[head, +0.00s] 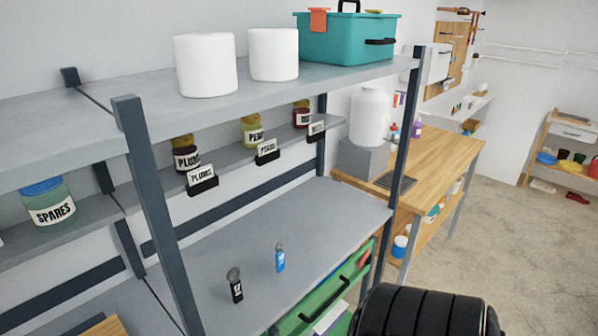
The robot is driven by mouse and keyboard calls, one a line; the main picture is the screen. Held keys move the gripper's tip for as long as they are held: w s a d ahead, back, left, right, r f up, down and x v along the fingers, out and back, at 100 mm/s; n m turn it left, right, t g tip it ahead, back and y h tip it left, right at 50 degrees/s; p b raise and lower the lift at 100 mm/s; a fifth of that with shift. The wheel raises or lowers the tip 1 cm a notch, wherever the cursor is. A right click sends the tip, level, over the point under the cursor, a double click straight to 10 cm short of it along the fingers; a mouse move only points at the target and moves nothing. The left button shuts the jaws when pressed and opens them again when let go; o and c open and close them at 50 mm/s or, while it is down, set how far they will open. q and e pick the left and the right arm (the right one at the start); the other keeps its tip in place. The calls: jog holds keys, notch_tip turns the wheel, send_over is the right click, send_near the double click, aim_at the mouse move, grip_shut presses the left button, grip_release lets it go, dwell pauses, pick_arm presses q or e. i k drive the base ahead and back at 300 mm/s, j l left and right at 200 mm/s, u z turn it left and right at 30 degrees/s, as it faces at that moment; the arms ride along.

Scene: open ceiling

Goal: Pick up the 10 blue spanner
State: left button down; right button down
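A small blue spanner (280,261) with a grey head stands or lies on the grey middle shelf (300,222); its number is too small to read for sure. A black spanner (236,290) with a pale label and a grey round head is to its left and nearer to me on the same shelf. The two are apart, and nothing touches the blue one. Neither of my grippers shows in the head view. A dark ribbed part at the bottom right is probably a link of my arm.
A dark shelf post (158,215) rises left of the spanners, another post (398,150) to the right. Labelled jars, such as the spares jar (48,202), stand on a narrow back shelf. A green case (335,300) sits below. The shelf around the spanners is clear.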

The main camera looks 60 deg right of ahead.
aim_at(279, 256)
jog(key=z, duration=1.75)
